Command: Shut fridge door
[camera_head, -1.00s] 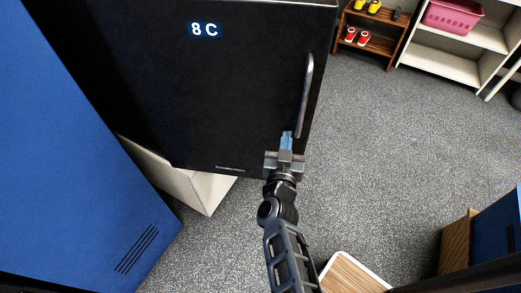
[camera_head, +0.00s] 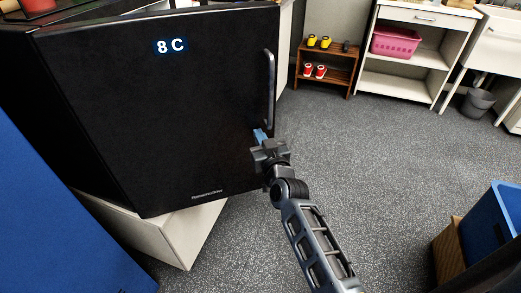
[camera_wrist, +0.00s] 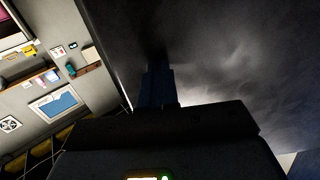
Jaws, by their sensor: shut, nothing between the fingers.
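The black fridge door (camera_head: 165,110) shows its front face in the head view, with a lit "8 C" display. Its vertical handle (camera_head: 268,88) is near the right edge. My gripper (camera_head: 259,135) is shut and empty, its blue fingertips at the door's face just below the handle's lower end. In the wrist view the shut fingers (camera_wrist: 157,85) point at the dark, glossy door surface (camera_wrist: 225,60), touching or very close.
A pale box-like base (camera_head: 165,235) stands under the fridge. A blue panel (camera_head: 55,210) is close at the left. A blue bin (camera_head: 495,220) stands at the lower right. Shelves (camera_head: 415,60) line the back. The grey floor (camera_head: 375,140) between is clear.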

